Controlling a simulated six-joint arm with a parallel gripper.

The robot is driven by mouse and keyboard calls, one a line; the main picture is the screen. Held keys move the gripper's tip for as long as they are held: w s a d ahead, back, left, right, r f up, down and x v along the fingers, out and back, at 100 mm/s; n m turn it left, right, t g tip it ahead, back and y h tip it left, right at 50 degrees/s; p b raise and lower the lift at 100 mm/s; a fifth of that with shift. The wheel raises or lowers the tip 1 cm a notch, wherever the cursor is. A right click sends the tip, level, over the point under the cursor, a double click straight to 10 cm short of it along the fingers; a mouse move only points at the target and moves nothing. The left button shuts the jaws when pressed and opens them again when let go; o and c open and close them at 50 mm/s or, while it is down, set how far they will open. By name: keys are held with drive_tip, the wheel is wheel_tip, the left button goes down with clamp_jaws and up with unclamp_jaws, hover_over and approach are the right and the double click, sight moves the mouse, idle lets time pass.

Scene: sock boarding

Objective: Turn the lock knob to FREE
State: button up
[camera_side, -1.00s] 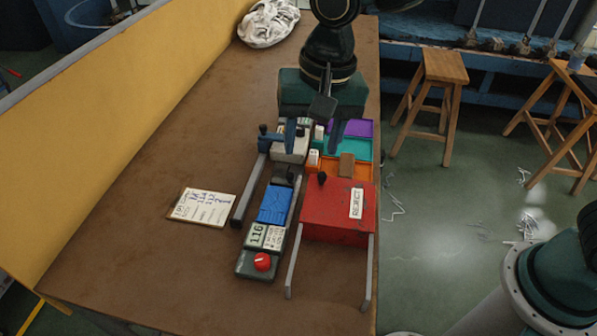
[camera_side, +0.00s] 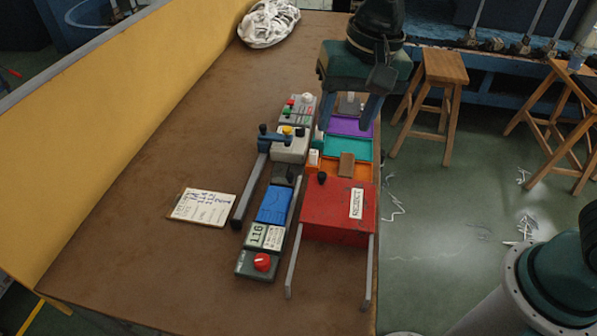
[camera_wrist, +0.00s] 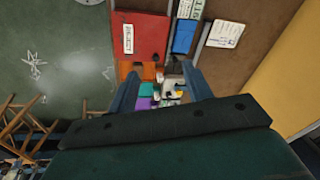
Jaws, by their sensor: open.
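A red knob (camera_side: 262,262) with a pale mark sits on the near end of the long dark fixture (camera_side: 246,271). I cannot read whether its setting says FREE. My gripper (camera_side: 346,122) is open and empty, above the coloured trays near the far end of the fixture, well away from the red knob. In the wrist view my two fingers (camera_wrist: 160,76) are spread apart, with the trays and a pale block between and beyond them. The red knob is not visible in the wrist view.
A red REJECT box (camera_side: 335,212) with two rails stands right of the fixture. A blue-handled lever (camera_side: 272,137) and a button panel (camera_side: 297,107) are at its far part. A paper card (camera_side: 202,208) lies left; white cloth (camera_side: 268,22) lies at the back.

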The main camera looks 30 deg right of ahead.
drive_tip(key=g+h, duration=0.1)
drive_tip(key=g, duration=0.1)
hover_over(262, 259)
wheel_tip(262, 259, down, 12)
drive_tip(key=shift+f, duration=0.1)
wheel_tip(262, 259, down, 14)
drive_tip(key=shift+r, duration=0.2)
idle(0.3)
drive_tip(key=shift+n, duration=0.3)
drive_tip(key=c, duration=1)
